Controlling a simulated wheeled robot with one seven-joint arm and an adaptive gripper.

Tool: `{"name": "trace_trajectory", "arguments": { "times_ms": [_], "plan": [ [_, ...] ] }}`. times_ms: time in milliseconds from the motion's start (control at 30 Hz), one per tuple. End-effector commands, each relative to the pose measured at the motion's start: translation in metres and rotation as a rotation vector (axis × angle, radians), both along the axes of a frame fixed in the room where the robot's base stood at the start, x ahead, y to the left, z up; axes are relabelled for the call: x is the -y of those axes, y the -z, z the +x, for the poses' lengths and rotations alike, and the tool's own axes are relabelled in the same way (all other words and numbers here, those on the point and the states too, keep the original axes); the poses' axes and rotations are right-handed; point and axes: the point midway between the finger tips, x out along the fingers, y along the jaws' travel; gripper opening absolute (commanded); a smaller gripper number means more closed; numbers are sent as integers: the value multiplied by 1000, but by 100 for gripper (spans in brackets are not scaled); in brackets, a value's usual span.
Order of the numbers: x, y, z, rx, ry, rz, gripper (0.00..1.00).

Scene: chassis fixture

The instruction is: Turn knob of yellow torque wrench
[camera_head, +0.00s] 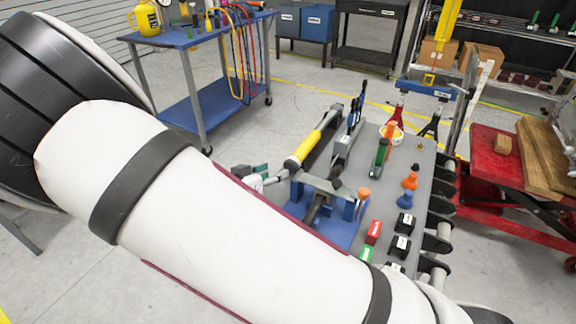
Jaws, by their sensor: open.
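The yellow torque wrench (307,148) appears to be the long tool with a yellow section and grey ends, lying diagonally along the left side of the grey bench top in the head view. Which part of it is the knob is too small to tell. My white arm crosses the picture from upper left to lower right, in front of the bench's near left part.
A blue fixture (345,229) stands beside my arm on the grey bench (378,196). Red, green and black blocks, orange and blue knob-shaped pieces and upright tools crowd the bench. A blue cart (188,38) stands behind left, a red lift cart (483,158) at right. Open floor lies between.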

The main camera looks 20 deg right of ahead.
Motion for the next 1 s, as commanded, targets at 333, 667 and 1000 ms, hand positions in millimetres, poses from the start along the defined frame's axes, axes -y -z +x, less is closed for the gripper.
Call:
{"name": "trace_trajectory", "arguments": {
  "times_ms": [333, 667, 1000],
  "plan": [
    [49, 25, 38, 0, 1, -2, 45],
    [66, 33, 53, 0, -1, 2, 45],
    [66, 33, 53, 0, -1, 2, 24]
  ]
}}
